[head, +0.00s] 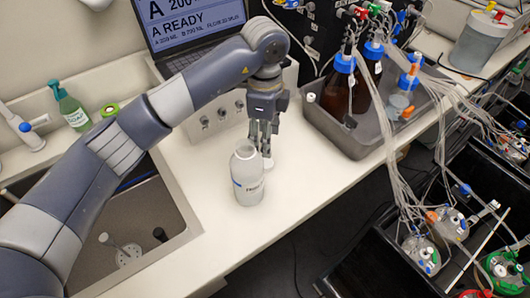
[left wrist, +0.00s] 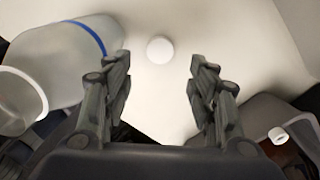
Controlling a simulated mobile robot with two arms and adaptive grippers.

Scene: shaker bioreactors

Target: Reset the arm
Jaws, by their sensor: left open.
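My left arm (head: 205,85) reaches in from the left over the counter. Its gripper (head: 264,140) points down just behind and to the right of a white bottle. In the left wrist view the gripper (left wrist: 160,85) has its fingers apart with nothing between them. The bottle (head: 247,180) stands upright on the counter with its mouth uncovered. It also shows at the left of the left wrist view (left wrist: 68,62), beside the fingers. A round white cap (left wrist: 159,49) lies on the counter beyond the fingertips; in the head view the cap (head: 268,163) is partly hidden. My right gripper is not in view.
A grey tray (head: 340,137) with brown bottles (head: 340,95) and tubing stands to the right. A laptop (head: 185,30) is behind the arm. A sink (head: 165,205) and green soap bottle (head: 70,108) are at left. Black bins with tubed vessels fill the right. The counter front is clear.

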